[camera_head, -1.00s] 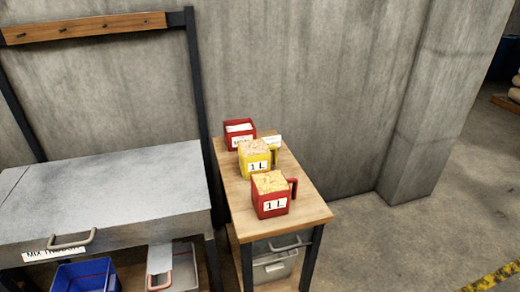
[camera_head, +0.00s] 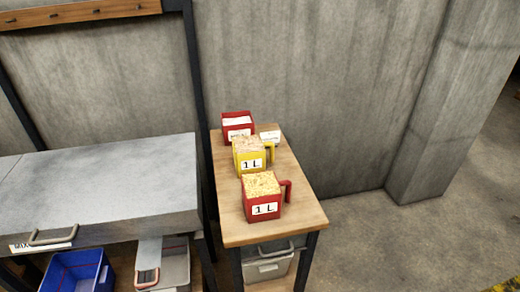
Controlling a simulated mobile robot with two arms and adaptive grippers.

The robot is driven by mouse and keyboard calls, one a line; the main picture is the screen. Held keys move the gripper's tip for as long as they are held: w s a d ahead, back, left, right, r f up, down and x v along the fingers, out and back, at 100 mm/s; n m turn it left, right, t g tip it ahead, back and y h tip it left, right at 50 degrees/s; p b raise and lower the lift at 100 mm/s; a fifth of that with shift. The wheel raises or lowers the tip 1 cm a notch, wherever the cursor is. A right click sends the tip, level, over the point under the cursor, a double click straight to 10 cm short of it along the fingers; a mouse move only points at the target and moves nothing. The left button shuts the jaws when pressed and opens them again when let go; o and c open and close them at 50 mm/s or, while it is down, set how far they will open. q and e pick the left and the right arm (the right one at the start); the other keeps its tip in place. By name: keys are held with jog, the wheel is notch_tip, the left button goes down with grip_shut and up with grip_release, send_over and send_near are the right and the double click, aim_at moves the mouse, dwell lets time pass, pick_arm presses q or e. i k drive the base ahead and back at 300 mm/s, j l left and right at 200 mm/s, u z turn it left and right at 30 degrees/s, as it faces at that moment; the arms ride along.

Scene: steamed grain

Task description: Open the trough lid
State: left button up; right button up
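The trough lid (camera_head: 110,182) is a flat grey metal cover on the bench at the left, and it lies shut. Its curved handle (camera_head: 52,237) sits on the front face at the lower left. A label (camera_head: 22,247) beside the handle is partly hidden. Neither of my grippers is in view.
A wooden side table (camera_head: 285,222) on the right holds a red jug of grain (camera_head: 262,195), a yellow jug (camera_head: 251,153), a red box (camera_head: 237,126) and a small card (camera_head: 269,136). Open floor lies right.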

aim_at(74, 187)
jog(key=u, duration=1.3)
